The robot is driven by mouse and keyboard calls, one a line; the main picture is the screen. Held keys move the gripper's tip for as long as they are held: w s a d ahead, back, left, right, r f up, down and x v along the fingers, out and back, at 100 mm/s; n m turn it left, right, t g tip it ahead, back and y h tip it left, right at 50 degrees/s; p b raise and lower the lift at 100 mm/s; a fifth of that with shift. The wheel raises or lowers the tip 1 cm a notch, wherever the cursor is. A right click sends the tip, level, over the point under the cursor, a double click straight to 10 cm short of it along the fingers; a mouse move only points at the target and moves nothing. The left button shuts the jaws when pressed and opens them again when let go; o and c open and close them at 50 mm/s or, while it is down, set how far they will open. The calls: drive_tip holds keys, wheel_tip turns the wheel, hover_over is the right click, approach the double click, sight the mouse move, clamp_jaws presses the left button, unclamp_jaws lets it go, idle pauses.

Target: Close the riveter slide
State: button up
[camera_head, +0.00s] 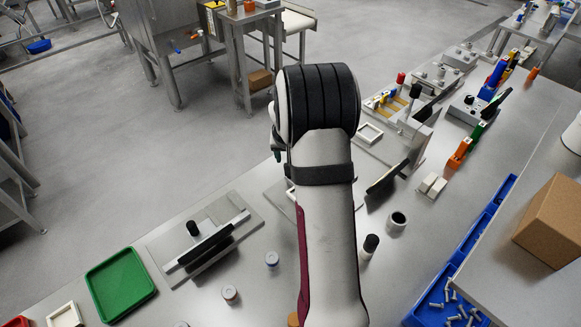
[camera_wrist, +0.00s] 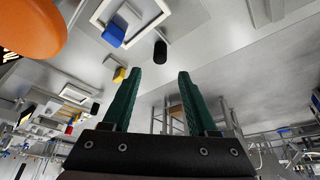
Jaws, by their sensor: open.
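I cannot tell for sure which fixture is the riveter slide. A grey plate fixture with a black bar and a black knob (camera_head: 194,229) lies on the bench at left in the head view. Another plate (camera_head: 275,194) is mostly hidden behind my arm. In the wrist view a white square frame (camera_wrist: 128,22) holds a blue block (camera_wrist: 114,35), with a black knob (camera_wrist: 160,52) beside it. My gripper (camera_wrist: 160,85) has two dark green fingers, open, with nothing between them. My arm hides most of the gripper in the head view.
A green tray (camera_head: 120,284) sits at the front left. Small cylinders (camera_head: 229,293) stand on the bench. Blue bins (camera_head: 440,300) and a cardboard box (camera_head: 549,222) are at right. Several fixtures crowd the far right. An orange object (camera_wrist: 30,25) is close in the wrist view.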

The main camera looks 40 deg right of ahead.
drive_tip(key=x, duration=0.8)
drive_tip(key=shift+w+d+f, duration=0.1)
drive_tip(key=shift+f, duration=0.25)
drive_tip(key=shift+c, duration=0.3)
clamp_jaws()
idle(0.5)
